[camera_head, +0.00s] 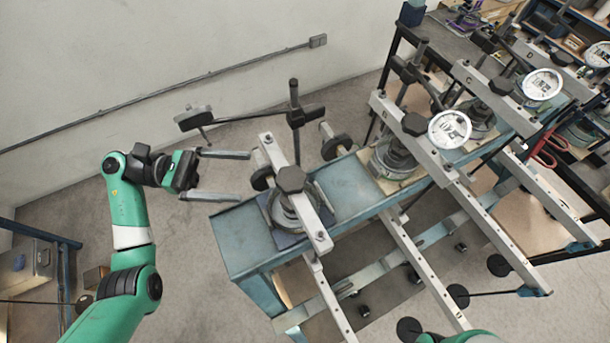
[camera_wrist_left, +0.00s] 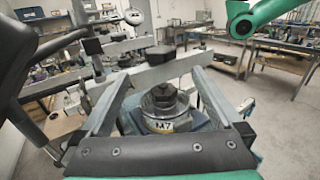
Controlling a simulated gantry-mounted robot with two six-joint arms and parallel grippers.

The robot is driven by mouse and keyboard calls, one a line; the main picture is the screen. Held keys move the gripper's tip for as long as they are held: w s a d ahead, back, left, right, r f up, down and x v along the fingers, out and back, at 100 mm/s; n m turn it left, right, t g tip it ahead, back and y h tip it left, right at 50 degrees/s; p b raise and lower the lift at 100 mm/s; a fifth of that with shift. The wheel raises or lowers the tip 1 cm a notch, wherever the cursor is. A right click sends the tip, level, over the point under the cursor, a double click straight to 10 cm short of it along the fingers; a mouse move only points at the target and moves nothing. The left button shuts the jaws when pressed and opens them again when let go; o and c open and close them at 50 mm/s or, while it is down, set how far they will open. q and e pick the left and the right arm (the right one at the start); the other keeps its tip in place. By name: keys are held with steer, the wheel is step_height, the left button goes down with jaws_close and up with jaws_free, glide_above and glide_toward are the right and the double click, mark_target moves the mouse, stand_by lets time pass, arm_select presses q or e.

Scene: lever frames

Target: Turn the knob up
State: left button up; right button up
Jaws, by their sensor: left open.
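A black hexagonal knob (camera_head: 291,180) sits on a grey metal bar above a round fixture at the near-left end of a blue bench. In the left wrist view, a dark knob (camera_wrist_left: 161,54) stands on the bar, above a round housing (camera_wrist_left: 168,108) marked M7. My left gripper (camera_head: 245,176) is open and empty, left of the fixture, its two long grey fingers pointing toward it. In the left wrist view, the fingers (camera_wrist_left: 160,82) flank the housing, with the bar across beyond them. I cannot tell whether they touch anything. My right gripper is not in view.
A black lever assembly (camera_head: 295,115) rises behind the knob. Similar lever frames with round dials (camera_head: 449,129) fill the benches to the right. A wall with a conduit is behind; open floor lies left of the bench.

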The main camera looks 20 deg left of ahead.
mark_target(291, 178)
arm_select(q)
steer(key=p+x, duration=0.4)
steer(key=x, duration=0.6)
steer(key=shift+d+r, duration=0.15)
steer(key=shift+d, duration=0.2)
steer(key=shift+w+d, duration=0.2)
steer(key=shift+d, duration=0.3)
steer(key=c, duration=1.3)
